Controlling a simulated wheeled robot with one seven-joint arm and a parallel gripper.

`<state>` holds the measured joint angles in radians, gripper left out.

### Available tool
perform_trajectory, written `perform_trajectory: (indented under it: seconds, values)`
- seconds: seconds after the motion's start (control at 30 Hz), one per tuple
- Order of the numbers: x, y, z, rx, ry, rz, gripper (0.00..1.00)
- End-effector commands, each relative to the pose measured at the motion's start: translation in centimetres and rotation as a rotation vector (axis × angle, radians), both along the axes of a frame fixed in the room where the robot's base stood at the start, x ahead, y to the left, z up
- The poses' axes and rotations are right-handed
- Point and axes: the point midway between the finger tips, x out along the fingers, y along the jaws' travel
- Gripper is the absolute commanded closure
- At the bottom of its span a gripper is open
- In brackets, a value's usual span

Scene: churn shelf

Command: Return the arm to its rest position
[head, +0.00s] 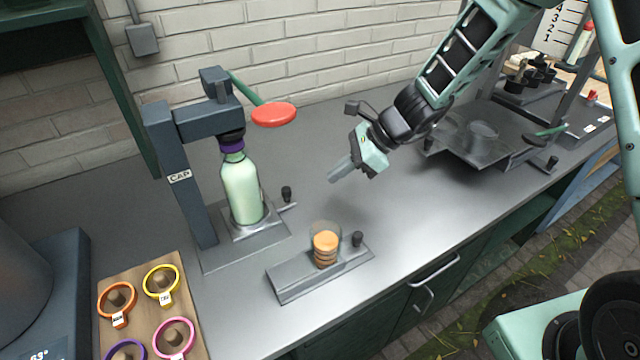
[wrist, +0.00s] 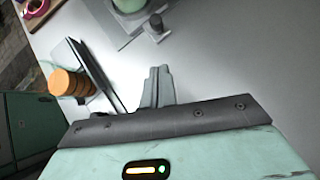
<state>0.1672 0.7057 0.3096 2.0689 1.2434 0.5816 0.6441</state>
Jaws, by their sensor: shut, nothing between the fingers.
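My gripper (head: 340,172) hangs above the grey counter in the head view, right of the capping stand and behind the small metal holder. Its fingers are together with nothing between them. In the wrist view the shut fingers (wrist: 157,87) point out over bare counter. My arm reaches down to it from the upper right. The gripper is apart from the bottle and from the holder.
A green bottle (head: 241,188) stands under the capping stand (head: 178,180) with its red-ended lever (head: 273,114). A metal holder (head: 290,283) bears a stack of orange discs (head: 326,246). A board (head: 146,262) with coloured rings lies front left. A metal tray (head: 460,150) stands right.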

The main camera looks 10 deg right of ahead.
Motion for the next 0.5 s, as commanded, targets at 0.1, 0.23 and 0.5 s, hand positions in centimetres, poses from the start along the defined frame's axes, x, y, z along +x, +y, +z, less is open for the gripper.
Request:
perform_trajectory:
  seconds: [0.1, 0.23, 0.5]
  values:
    - [-0.1, -1.7, 1.6, -0.003, -0.005, -0.003, 1.00]
    - [-0.3, -2.7, 2.6, -0.002, -0.003, -0.001, 1.00]
    - [-0.8, -2.9, 3.5, -0.009, -0.010, 0.025, 1.00]
